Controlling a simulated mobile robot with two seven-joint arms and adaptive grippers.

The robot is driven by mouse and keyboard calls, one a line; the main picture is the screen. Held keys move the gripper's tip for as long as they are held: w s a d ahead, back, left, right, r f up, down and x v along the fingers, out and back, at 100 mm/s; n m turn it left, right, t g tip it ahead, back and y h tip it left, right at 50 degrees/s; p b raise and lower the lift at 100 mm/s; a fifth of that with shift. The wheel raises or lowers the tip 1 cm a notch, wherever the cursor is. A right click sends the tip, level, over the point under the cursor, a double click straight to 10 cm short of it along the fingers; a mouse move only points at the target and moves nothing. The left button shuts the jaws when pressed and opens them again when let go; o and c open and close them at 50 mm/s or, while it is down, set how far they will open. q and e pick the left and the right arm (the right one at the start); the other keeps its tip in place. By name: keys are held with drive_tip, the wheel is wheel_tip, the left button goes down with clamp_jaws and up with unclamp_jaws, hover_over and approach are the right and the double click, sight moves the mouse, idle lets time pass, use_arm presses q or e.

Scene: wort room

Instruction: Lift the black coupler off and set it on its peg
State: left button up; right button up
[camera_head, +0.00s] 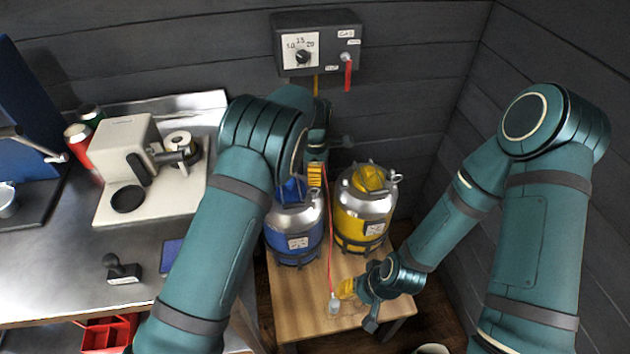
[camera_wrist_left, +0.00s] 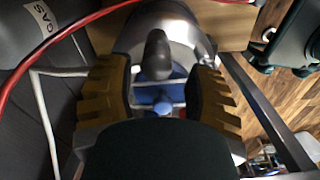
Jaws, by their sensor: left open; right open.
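The blue keg (camera_head: 294,232) stands upright on the wooden table; its silver top and blue centre show in the left wrist view (camera_wrist_left: 157,92). My left gripper (camera_head: 315,176) is open at the top of this keg. In the left wrist view a dark rounded handle (camera_wrist_left: 156,54), which may be the black coupler, shows between its yellow-padded fingers; I cannot tell whether they touch it. My left arm hides part of the keg top in the head view. My right gripper (camera_head: 355,302) is open, low over the table's front. I cannot make out the peg clearly.
A yellow keg (camera_head: 363,212) stands right of the blue one. A red hose (camera_head: 329,235) runs down to a pale grey fitting (camera_head: 333,303) beside my right gripper. A grey control box (camera_head: 317,43) is on the wall. A metal counter (camera_head: 52,265) with a coffee machine (camera_head: 135,165) is left.

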use_arm(q)
wheel_tip(320, 180, down, 5)
drive_tip(key=shift+w+a+r+b, duration=0.1)
drive_tip(key=shift+w+a+b, duration=0.05)
drive_tip(key=shift+b, duration=0.4)
drive_tip(key=shift+r, duration=0.1)
clamp_jaws()
